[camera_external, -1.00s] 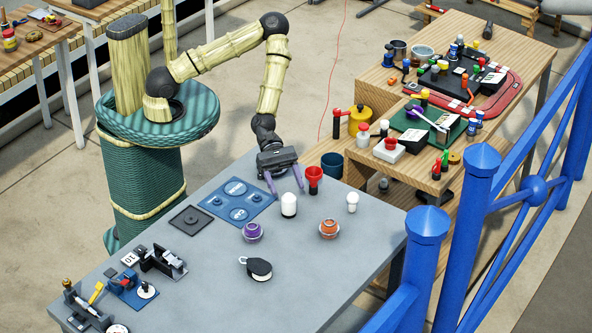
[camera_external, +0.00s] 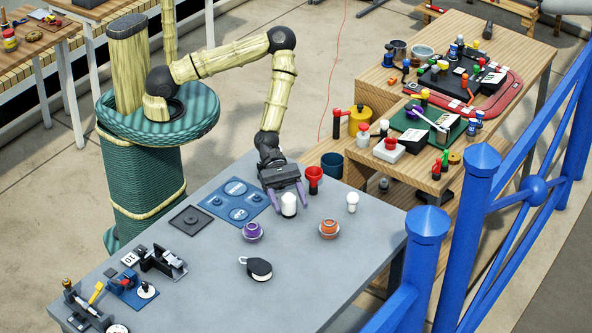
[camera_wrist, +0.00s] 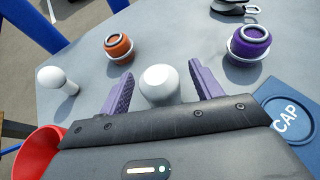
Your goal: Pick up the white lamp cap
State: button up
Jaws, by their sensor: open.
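The white lamp cap (camera_external: 289,205) is a rounded white cylinder standing upright on the grey table. In the wrist view the white cap (camera_wrist: 160,84) shows between the two purple fingers, with a gap visible on each side. My gripper (camera_external: 289,207) is open around or just behind the cap; it also shows in the wrist view (camera_wrist: 162,88). I cannot tell how far down the fingers reach along the cap. The cap's lower part is partly hidden by the gripper body in the wrist view.
A red funnel-like cup (camera_external: 314,178) stands close to the right of the gripper. A white bulb (camera_external: 352,201), an orange item (camera_external: 329,228) and a purple item (camera_external: 252,231) stand nearby. A blue mat marked CAP (camera_wrist: 287,122) lies beside the gripper. The front right tabletop is clear.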

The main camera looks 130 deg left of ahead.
aim_at(289, 195)
jog(key=c, duration=1)
jog(key=shift+c, duration=0.2)
notch_tip(289, 195, up, 10)
